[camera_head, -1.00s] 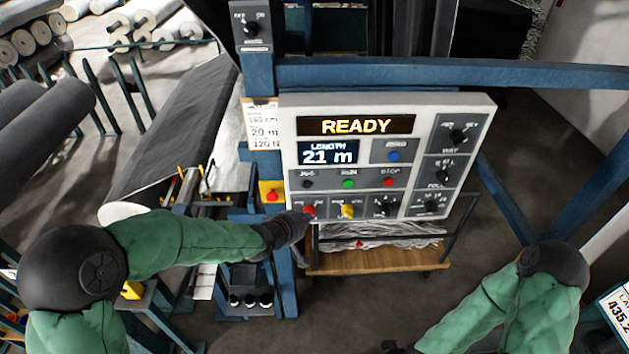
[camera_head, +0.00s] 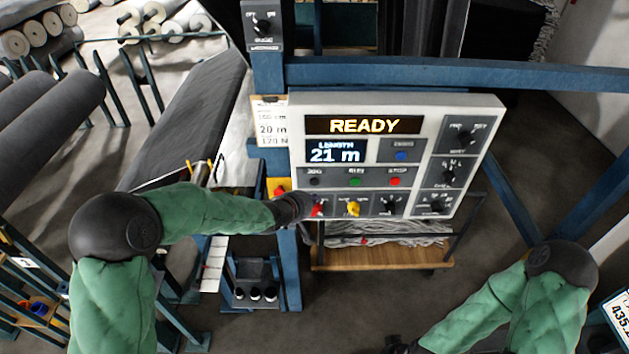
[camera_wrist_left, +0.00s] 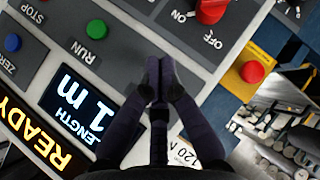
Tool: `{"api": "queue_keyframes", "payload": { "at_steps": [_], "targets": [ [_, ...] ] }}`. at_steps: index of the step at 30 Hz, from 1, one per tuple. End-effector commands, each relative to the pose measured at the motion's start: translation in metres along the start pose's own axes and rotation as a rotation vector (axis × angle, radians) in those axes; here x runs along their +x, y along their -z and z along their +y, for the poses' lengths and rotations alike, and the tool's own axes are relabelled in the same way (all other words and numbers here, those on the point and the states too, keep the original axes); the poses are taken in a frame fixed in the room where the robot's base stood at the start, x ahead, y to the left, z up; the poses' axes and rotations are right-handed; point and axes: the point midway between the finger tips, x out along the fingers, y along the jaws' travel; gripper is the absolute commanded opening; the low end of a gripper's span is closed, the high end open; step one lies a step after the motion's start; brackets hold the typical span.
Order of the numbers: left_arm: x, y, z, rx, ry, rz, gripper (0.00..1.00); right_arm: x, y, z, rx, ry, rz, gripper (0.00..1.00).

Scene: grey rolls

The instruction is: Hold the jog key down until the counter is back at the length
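The control panel (camera_head: 430,150) shows READY, with the counter display (camera_head: 336,151) at 21 m. The jog key (camera_head: 314,181) is a dark round button below the display, left of the green run button (camera_head: 355,181). My left gripper (camera_head: 306,203) is at the panel's lower left, just below the jog key in the head view. In the left wrist view its fingers (camera_wrist_left: 158,72) are together and empty, covering where the jog key lies. I cannot tell whether they touch it. My right gripper (camera_head: 393,345) is only partly visible at the bottom edge.
A card (camera_head: 270,122) left of the panel reads 20 m. A red switch (camera_head: 318,208) and a yellow switch (camera_head: 352,208) sit below the button row. A red button on a yellow box (camera_head: 279,189) is close left of my left gripper. Blue frame beams surround the panel.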

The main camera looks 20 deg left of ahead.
Motion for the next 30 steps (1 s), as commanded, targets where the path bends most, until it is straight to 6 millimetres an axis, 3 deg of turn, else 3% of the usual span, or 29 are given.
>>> {"api": "queue_keyframes", "payload": {
  "at_steps": [11, 30],
  "targets": [
    [0.022, 0.021, 0.009, 0.001, 0.001, -0.001, 0.0, -0.011, -0.001, -0.004, 0.0, 0.0, 0.0, 0.0],
    [0.024, 0.022, 0.009, 0.0, 0.0, -0.001, 0.0, -0.012, -0.001, -0.004, 0.0, 0.0, 0.0, 0.0]
  ]
}}
